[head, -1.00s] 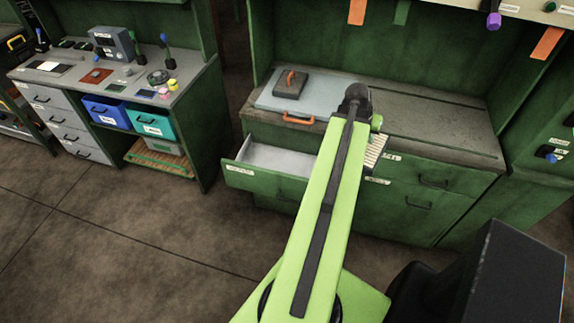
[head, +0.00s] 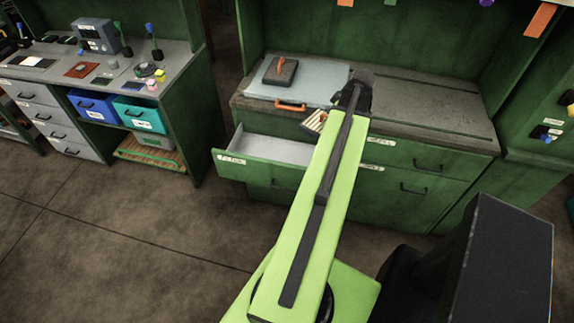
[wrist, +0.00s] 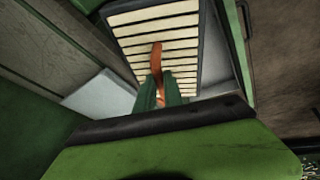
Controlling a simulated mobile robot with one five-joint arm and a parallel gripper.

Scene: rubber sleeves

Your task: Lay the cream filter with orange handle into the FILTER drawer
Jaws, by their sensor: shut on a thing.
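The cream filter (wrist: 185,50) has pale pleats in a dark frame and an orange handle (wrist: 156,62). My gripper (wrist: 159,84) is shut on that handle in the wrist view. In the head view the filter (head: 315,121) shows just left of my arm, near the right end of the open drawer; my arm hides the rest of it and the gripper. The drawer (head: 262,147) is pulled out at the cabinet's left, with a bare grey inside and a front label (head: 233,160) too small to read surely. The filter appears above the drawer, its height unclear.
A pale board (head: 325,80) with an orange handle (head: 290,106) lies on the worktop above the drawer. A dark block (head: 279,71) with an orange handle rests on it. Closed drawers (head: 410,170) are at right. A second bench (head: 110,75) stands left, with open floor between.

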